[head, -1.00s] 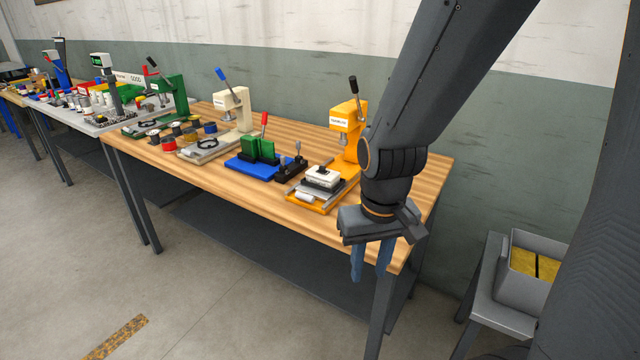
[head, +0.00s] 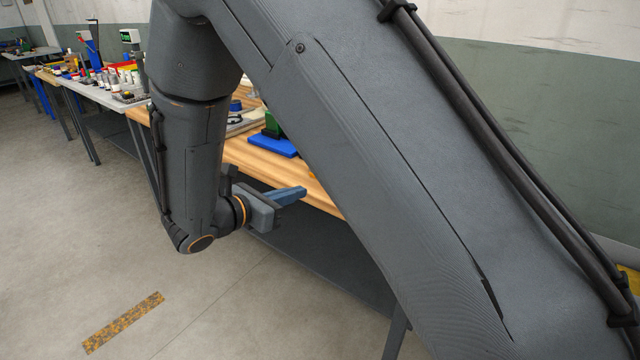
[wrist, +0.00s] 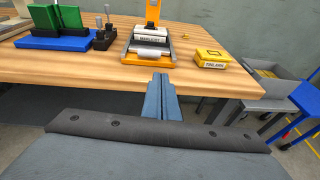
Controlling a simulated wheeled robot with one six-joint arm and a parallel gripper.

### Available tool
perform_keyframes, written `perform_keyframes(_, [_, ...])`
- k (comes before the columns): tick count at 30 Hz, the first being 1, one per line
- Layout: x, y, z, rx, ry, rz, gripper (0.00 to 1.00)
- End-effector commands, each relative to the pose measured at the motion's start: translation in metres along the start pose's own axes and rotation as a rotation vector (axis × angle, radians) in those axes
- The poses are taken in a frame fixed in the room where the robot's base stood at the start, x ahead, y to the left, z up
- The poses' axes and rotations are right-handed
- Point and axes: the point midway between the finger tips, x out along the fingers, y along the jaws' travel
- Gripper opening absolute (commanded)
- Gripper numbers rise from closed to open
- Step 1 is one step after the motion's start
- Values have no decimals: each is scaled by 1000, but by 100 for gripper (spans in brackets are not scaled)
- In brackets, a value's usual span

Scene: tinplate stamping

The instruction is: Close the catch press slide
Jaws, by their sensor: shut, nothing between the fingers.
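The orange press (wrist: 153,12) stands on the wooden table in the wrist view. Its slide, carrying a white labelled block (wrist: 150,38), sits out in front of the column between two rails. A pale cylindrical handle (wrist: 148,53) is at the slide's front end. My gripper (wrist: 160,78) is shut and empty, its blue fingers pointing at the table edge just below the press's front, apart from the handle. In the head view my gripper (head: 300,192) is beside the table's front edge, and my arm hides nearly all of the press.
A yellow labelled box (wrist: 212,59) sits right of the press. A green fixture on a blue base (wrist: 56,40) and a black block with pins (wrist: 105,37) stand left of it. The wooden table's edge (wrist: 80,72) lies before me. A blue stool (wrist: 308,100) is at right.

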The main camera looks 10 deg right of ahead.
Motion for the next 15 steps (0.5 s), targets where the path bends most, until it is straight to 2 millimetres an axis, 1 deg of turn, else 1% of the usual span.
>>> perform_keyframes(1, [-6, 12, -2, -19, -27, 33, 0])
perform_keyframes(3, [-9, 19, -2, -33, -49, 56, 0])
perform_keyframes(5, [-8, 22, 0, -37, -56, 62, 0])
perform_keyframes(8, [2, 22, 1, -37, -56, 61, 0])
perform_keyframes(11, [19, 22, 2, -36, -55, 59, 0])
perform_keyframes(15, [47, 23, 4, -36, -53, 57, 0])
